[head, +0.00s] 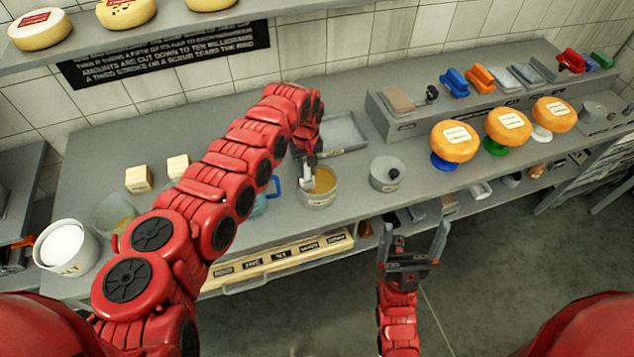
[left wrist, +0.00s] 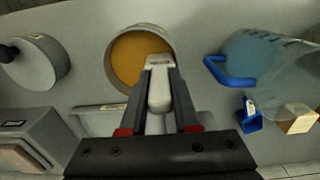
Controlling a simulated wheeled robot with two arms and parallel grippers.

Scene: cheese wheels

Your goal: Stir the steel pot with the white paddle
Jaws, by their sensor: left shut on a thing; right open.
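The steel pot (head: 319,198) stands on the grey counter near its front edge, with orange-yellow contents; it also shows in the left wrist view (left wrist: 113,62). My left gripper (head: 309,163) is above the pot, shut on the white paddle (head: 325,181). In the left wrist view the paddle (left wrist: 158,92) sits between the fingers of my left gripper (left wrist: 158,100), and its far end overlaps the pot's opening. How deep the paddle reaches is hard to tell. My right gripper (head: 414,243) is open and empty, in front of the counter.
A lidded steel pot (head: 385,175) stands right of the steel pot. A clear jug with a blue handle (left wrist: 270,62) is on the other side, mostly behind my arm in the head view. A grey tray (head: 345,133) lies behind. Orange cheeses (head: 455,141) stand further right.

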